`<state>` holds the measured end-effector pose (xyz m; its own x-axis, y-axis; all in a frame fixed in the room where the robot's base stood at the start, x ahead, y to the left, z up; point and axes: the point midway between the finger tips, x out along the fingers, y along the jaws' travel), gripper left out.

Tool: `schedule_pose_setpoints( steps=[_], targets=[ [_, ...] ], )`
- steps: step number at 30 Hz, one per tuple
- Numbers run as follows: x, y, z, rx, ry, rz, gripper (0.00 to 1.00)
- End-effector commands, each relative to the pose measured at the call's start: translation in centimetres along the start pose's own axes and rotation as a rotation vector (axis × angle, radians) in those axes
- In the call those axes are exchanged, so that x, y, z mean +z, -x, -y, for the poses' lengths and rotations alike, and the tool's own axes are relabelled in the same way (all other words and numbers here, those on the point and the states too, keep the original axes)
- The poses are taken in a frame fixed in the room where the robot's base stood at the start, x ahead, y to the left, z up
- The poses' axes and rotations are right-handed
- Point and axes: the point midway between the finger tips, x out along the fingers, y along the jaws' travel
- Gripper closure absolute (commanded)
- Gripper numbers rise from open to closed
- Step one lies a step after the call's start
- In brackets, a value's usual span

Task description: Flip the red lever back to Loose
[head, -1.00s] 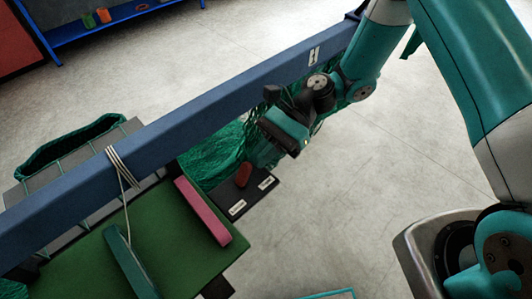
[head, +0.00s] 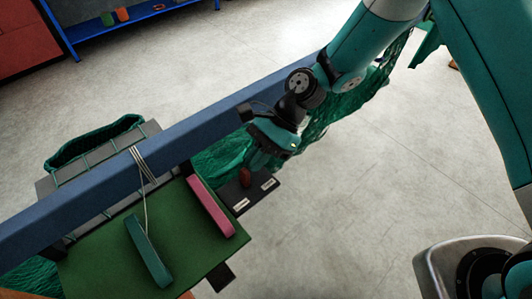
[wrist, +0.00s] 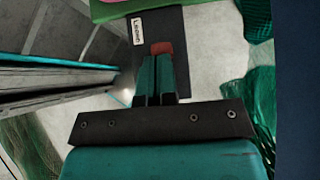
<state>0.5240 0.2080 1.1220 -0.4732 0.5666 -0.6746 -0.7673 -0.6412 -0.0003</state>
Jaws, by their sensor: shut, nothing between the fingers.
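The red lever (head: 244,177) stands on a dark plate (head: 254,196) at the right end of the green board. The plate has two white labels, too small to read in the head view. In the wrist view the red lever (wrist: 162,47) shows just past my fingertips, partly hidden by them. A label (wrist: 138,30) seems to read "Loose", turned sideways. My gripper (head: 254,162) points down beside the lever, shut and empty. In the wrist view my gripper (wrist: 157,62) has its fingers together; I cannot tell whether they touch the lever.
A long blue beam (head: 190,138) crosses just behind the lever plate and close to my arm. Green netting (head: 345,105) hangs along it. A pink bar (head: 210,207) and a green bar (head: 148,251) lie on the green board (head: 100,265).

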Motion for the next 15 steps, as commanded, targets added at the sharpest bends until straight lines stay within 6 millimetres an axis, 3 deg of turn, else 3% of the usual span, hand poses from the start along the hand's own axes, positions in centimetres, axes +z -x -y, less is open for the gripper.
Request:
schedule_pose_setpoints(
  steps=[2, 15],
  targets=[
    [0.99, 0.10, -0.03, 0.000, 0.004, -0.075, 1.00],
    [1.31, -0.47, 0.00, -0.001, -0.001, -0.071, 1.00]
  ],
)
